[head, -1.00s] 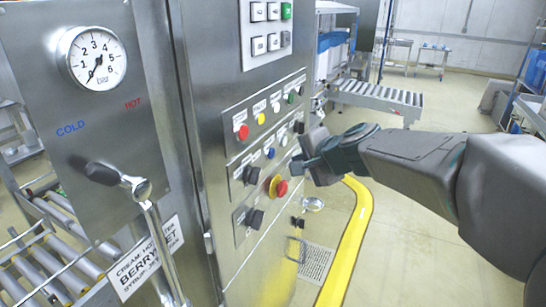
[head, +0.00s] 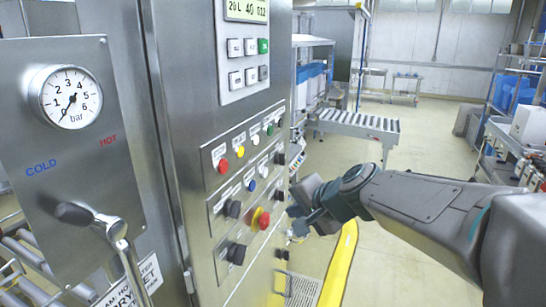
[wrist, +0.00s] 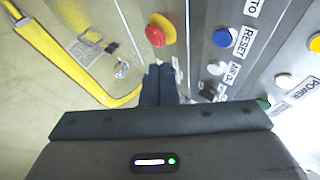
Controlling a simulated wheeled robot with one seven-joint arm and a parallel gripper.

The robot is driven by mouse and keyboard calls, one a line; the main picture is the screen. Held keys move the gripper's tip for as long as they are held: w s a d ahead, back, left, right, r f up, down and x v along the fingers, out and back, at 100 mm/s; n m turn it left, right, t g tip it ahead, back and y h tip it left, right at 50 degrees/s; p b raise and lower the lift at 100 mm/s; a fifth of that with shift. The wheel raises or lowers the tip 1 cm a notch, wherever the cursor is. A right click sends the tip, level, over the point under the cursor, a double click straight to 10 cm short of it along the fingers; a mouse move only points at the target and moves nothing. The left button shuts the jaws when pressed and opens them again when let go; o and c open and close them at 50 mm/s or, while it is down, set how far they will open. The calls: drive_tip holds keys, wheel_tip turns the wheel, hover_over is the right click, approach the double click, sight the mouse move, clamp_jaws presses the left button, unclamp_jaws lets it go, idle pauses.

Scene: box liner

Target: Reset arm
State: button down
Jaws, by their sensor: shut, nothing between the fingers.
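My gripper (head: 296,208) is in front of the steel control panel in the head view, reaching in from the right. In the wrist view its two fingers (wrist: 159,72) lie together, shut and empty. The panel (head: 205,190) carries a red emergency knob on a yellow base (head: 260,218), which also shows just beyond the fingertips in the wrist view (wrist: 158,30). A blue button (head: 252,185) sits nearby; in the wrist view the blue button (wrist: 222,38) is beside a RESET label (wrist: 244,42). Whether the fingertips touch the panel cannot be told.
A pressure gauge (head: 71,97) and a lever (head: 90,220) are on the left panel. A roller conveyor (head: 355,124) stands behind, and a shelf with blue bins (head: 515,90) is at the right. A yellow floor rail (head: 340,265) runs below my arm. The floor between is open.

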drive_tip(key=s+d+f+n+g+h, duration=0.2)
drive_tip(key=s+d+f, duration=0.3)
drive_tip(key=s, duration=0.5)
drive_tip(key=s+d+f+n+g+h, duration=0.2)
drive_tip(key=s+d+f+n+h, duration=0.2)
drive_tip(key=s+d, duration=0.3)
drive_tip(key=s+f+n, duration=0.1)
drive_tip(key=s, duration=0.2)
drive_tip(key=shift+s+d+f+n+g, duration=0.25)
drive_tip(key=shift+d+n+g, duration=0.05)
drive_tip(key=shift+g, duration=0.1)
